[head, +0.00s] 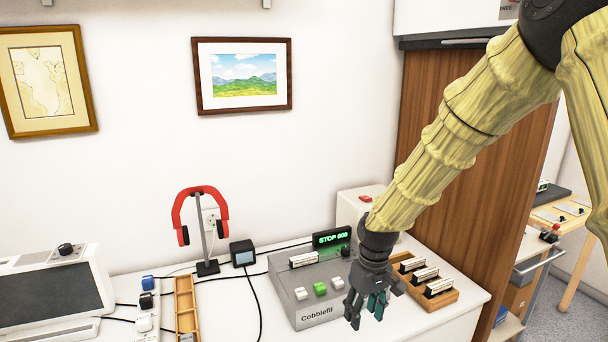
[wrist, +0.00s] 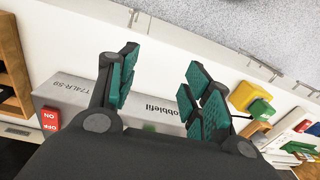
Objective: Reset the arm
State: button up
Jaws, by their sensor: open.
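My gripper (head: 367,308) hangs at the end of my yellow arm, pointing down, in front of the right part of a grey device labelled "Cobblefil" (head: 318,315). Its fingers are apart with nothing between them. In the wrist view my gripper (wrist: 158,82) shows two fingers with green pads, spread open. The grey device (wrist: 75,95) lies behind them, its lettering upside down, with a red on/off switch (wrist: 51,118) at its left end. I cannot tell whether the fingertips touch anything.
A wooden tray (head: 452,296) with several cream-and-black pieces lies right of my gripper. A red headphone set (head: 200,192) on a stand, a small dark box (head: 242,253) and cables are to the left. A brown wooden panel (head: 430,125) rises behind my arm.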

jog(key=s+d+f+m, duration=0.1)
jog(key=s+f, duration=0.7)
jog(key=f, duration=0.4)
jog(key=s+d+f+m, duration=0.2)
jog(key=s+f, duration=0.5)
jog(key=f, duration=0.6)
jog(key=s+d+f, duration=0.1)
jog(key=s+f, duration=0.2)
jog(key=s, duration=0.4)
jog(key=s+d+f+m, duration=0.1)
jog(key=s+d+f, duration=0.1)
jog(key=s, duration=0.5)
jog(key=s+d+f+m, duration=0.1)
jog(key=s+d+f, duration=0.1)
jog(key=s+f, duration=0.2)
jog(key=s+p, duration=0.1)
jog(key=s, duration=0.2)
jog(key=shift+s+d+h, duration=0.2)
jog(key=shift+s+h, duration=0.1)
jog(key=shift+s, duration=0.05)
jog(key=shift+f, duration=0.1)
